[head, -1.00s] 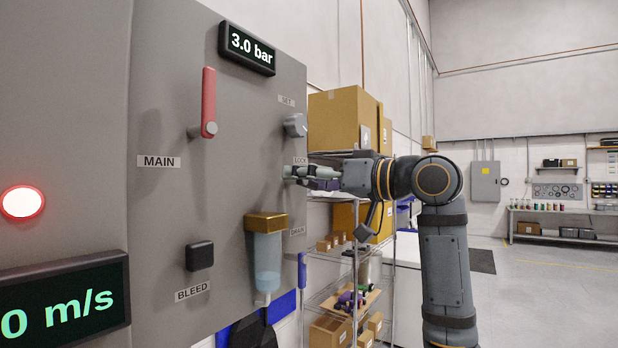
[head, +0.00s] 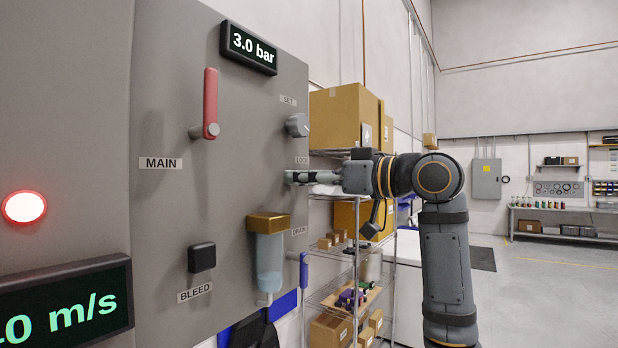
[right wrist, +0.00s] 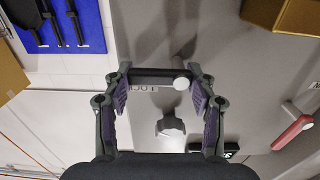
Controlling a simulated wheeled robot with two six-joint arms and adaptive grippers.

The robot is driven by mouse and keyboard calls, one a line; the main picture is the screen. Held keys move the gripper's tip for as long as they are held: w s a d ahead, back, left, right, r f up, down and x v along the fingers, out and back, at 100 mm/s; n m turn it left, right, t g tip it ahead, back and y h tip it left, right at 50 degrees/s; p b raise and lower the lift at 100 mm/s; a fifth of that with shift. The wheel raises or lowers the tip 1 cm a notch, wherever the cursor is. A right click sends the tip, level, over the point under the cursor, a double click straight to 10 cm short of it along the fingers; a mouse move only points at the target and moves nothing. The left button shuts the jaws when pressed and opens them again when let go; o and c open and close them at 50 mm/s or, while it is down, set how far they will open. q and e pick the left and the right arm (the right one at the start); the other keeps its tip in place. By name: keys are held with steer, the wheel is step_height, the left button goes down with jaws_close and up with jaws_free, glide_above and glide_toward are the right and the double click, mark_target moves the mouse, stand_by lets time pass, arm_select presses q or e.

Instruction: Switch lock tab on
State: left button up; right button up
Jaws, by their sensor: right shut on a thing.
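The lock tab (right wrist: 155,79), a dark bar with a pale round end, lies across between the two fingertips in the right wrist view. My right gripper (head: 293,177) is at the panel's right edge, just below the lock label (head: 301,160). In the right wrist view my right gripper (right wrist: 160,84) has one finger at each end of the tab and is shut on it. In the head view the fingers hide the tab. My left gripper is not in view.
A grey knob (head: 297,125) is above the gripper. A gold-capped bowl (head: 268,252) and blue-tipped drain handle (head: 304,270) are below. A red main lever (head: 210,103) and black bleed button (head: 202,257) are further left. A wire shelf with boxes (head: 345,118) stands behind.

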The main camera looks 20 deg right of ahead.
steer(key=o, duration=1.2)
steer(key=shift+c, duration=0.2)
steer(key=shift+s+d, duration=0.2)
steer(key=shift+d, duration=0.05)
steer(key=v, duration=1.1)
steer(key=shift+s, duration=0.2)
steer(key=shift+d, duration=0.2)
